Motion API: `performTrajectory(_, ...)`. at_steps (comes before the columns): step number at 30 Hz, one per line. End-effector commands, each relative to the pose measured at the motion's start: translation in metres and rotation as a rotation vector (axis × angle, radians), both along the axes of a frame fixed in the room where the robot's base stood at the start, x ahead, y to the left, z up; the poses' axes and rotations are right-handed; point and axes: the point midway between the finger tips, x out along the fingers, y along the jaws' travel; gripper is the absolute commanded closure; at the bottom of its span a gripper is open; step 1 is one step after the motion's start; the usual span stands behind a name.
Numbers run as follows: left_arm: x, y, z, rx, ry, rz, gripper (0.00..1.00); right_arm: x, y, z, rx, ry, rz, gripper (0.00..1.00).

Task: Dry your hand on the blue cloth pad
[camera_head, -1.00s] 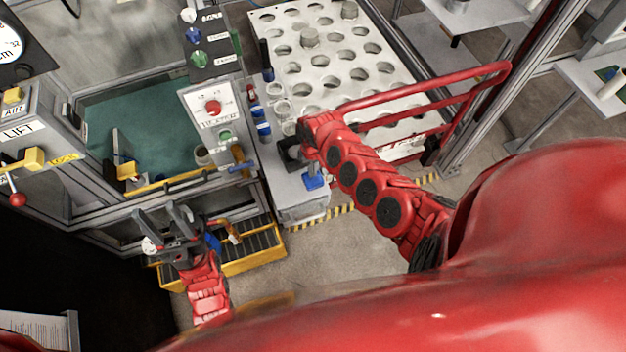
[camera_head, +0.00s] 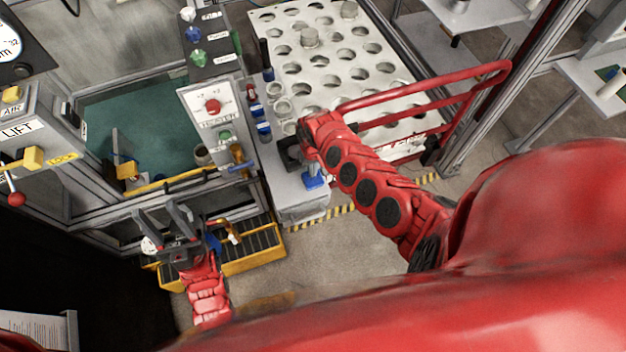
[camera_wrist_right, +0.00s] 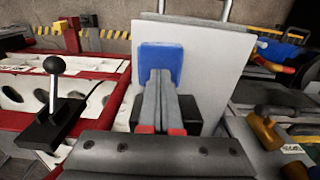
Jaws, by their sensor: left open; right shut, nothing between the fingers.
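My right gripper is shut and empty. My left gripper (camera_head: 170,222) is open and empty, held over the yellow-edged tray in front of the tank.
A black-knobbed lever (camera_wrist_right: 53,90) stands to the left of my right gripper in the wrist view. A red rail (camera_head: 430,100) runs by my right forearm. The heater box (camera_head: 212,108) and small jars (camera_head: 272,104) stand beyond. The yellow-edged tray (camera_head: 240,266) lies low at left.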

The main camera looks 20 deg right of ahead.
Motion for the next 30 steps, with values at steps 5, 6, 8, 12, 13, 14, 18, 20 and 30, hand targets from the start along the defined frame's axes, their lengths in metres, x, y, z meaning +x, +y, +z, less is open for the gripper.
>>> performTrajectory(5, 0.000, 0.000, -0.006, 0.000, 0.000, 0.000, 0.50, 0.000, 0.000, -0.007, 0.000, 0.000, 0.001, 1.00)
performTrajectory(6, 0.000, 0.000, -0.007, 0.000, 0.000, 0.000, 0.50, 0.000, 0.000, -0.008, 0.000, 0.000, 0.001, 1.00)
performTrajectory(8, 0.000, 0.000, -0.008, 0.000, 0.000, 0.000, 0.50, 0.000, 0.000, -0.010, 0.001, 0.000, 0.000, 1.00)
performTrajectory(12, 0.000, 0.000, -0.010, 0.000, 0.000, 0.000, 0.50, 0.000, 0.000, -0.012, 0.001, 0.000, 0.000, 1.00)
performTrajectory(13, 0.000, 0.000, -0.009, 0.000, 0.000, 0.000, 0.50, 0.000, 0.000, -0.012, 0.001, 0.000, 0.000, 1.00)
performTrajectory(14, 0.000, 0.000, -0.009, 0.000, 0.000, 0.000, 0.50, 0.000, 0.000, -0.012, 0.001, 0.000, 0.000, 1.00)
performTrajectory(18, 0.000, 0.000, -0.008, 0.000, 0.000, 0.000, 0.50, 0.000, 0.000, -0.012, 0.000, 0.000, 0.000, 1.00)
performTrajectory(20, 0.000, 0.000, -0.007, 0.000, 0.000, 0.000, 0.50, 0.000, 0.000, -0.012, 0.000, 0.001, 0.000, 1.00)
performTrajectory(30, 0.000, 0.000, -0.006, 0.000, 0.000, 0.000, 0.50, 0.000, -0.001, -0.013, -0.001, 0.001, -0.001, 1.00)
